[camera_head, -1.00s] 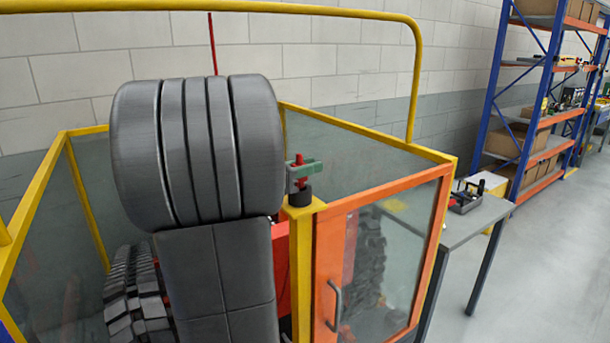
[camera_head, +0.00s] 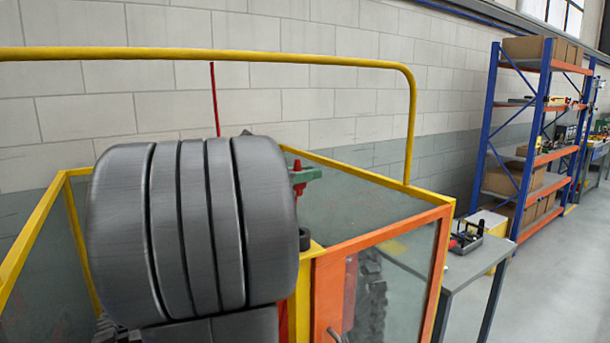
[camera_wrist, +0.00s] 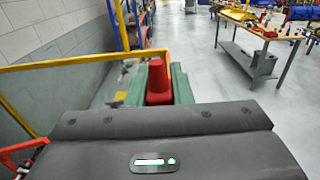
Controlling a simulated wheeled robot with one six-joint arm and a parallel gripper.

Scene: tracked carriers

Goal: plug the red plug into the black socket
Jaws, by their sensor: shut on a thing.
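The red plug (camera_wrist: 158,86) stands between the green fingers of my gripper (camera_wrist: 160,92) in the wrist view. The gripper is shut on it. The socket is not seen in the wrist view.
The yellow post (camera_head: 304,270) is the corner of a glazed enclosure with an orange-framed door (camera_head: 375,240). A yellow rail (camera_head: 240,57) arches over the back. A grey table (camera_head: 470,262) stands to the right, with a blue and orange shelf (camera_head: 530,120) behind it.

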